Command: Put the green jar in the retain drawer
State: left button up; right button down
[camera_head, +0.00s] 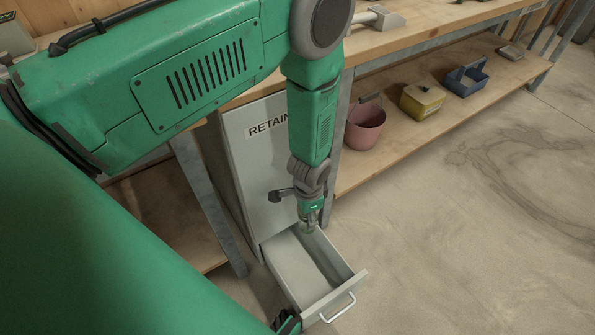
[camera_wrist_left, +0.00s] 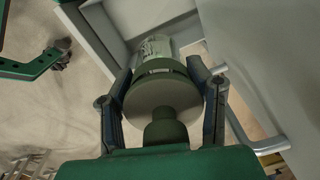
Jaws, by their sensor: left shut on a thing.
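The retain drawer (camera_head: 341,293) is pulled out at the foot of a grey cabinet, and the part of its inside that shows looks empty. My left gripper (camera_head: 309,222) points down over the drawer's back part, near the cabinet front. In the left wrist view, its two fingers (camera_wrist_left: 165,95) are shut on the green jar (camera_wrist_left: 154,46), whose pale clear body extends beyond the fingers. The jar also shows as a small greenish shape (camera_head: 309,229) in the head view. The drawer's light walls show beyond the jar in the wrist view. I cannot tell the jar's height above the drawer floor.
The cabinet (camera_head: 262,193) labelled RETAIN stands under the wooden bench. On the low shelf to the right are a pink bucket (camera_head: 365,127), a yellow box (camera_head: 422,101) and a blue caddy (camera_head: 466,78). The concrete floor (camera_head: 460,230) to the right is clear.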

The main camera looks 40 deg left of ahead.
pick_arm(q)
jog(key=s+f+m+b, duration=0.1)
jog(key=f+b, duration=0.3)
jog(key=f, duration=0.7)
jog(key=s+f+m+b, duration=0.2)
jog(key=s+f+b, duration=0.1)
jog(key=f, duration=0.8)
jog(key=s+f+m+b, duration=0.1)
jog(key=f+b, duration=0.4)
jog(key=f, duration=0.7)
jog(key=shift+s+a+m+b, duration=0.1)
jog(key=shift+s+m+b, duration=0.2)
jog(key=shift+s, duration=0.1)
jog(key=shift+r, duration=0.15)
jog(key=shift+c, duration=0.6)
jog(key=shift+f, duration=0.2)
jog(key=o, duration=1.4)
jog(key=shift+o, duration=0.2)
jog(key=shift+r, duration=0.1)
